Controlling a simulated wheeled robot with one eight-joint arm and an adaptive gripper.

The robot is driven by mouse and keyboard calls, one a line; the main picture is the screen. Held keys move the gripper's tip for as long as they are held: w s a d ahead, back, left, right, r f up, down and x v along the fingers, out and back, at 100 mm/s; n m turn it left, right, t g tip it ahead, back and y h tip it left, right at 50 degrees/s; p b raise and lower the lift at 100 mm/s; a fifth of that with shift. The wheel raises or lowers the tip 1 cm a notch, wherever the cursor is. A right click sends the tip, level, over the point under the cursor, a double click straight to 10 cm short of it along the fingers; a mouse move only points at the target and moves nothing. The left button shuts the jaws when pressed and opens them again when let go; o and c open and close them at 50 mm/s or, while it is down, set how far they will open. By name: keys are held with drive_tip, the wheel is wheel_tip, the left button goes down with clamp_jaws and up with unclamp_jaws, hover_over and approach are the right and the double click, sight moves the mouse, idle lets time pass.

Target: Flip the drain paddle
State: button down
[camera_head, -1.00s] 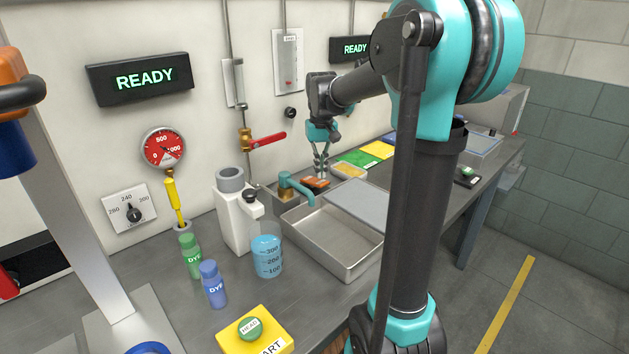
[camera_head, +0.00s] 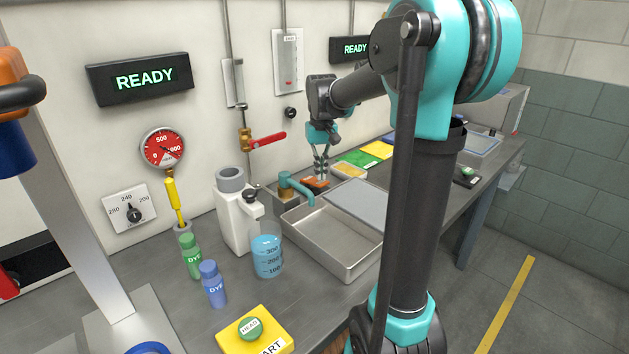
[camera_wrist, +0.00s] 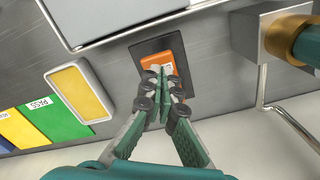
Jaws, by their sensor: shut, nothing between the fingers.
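The drain paddle appears to be the orange rocker (camera_head: 316,183) on a dark base plate, on the bench behind the metal basin. The fingers hide the paddle's lower part.
A teal spout (camera_head: 296,186) on a metal block stands just left of the paddle, over the metal basin (camera_head: 330,243). A yellow pad (camera_wrist: 80,92) and a green PASS pad (camera_wrist: 55,118) lie beside the paddle. A red lever (camera_head: 268,140) is on the wall.

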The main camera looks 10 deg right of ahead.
sight(321, 182)
drive_tip(key=shift+f, duration=1)
idle(0.5)
drive_tip(key=shift+r, duration=3.55)
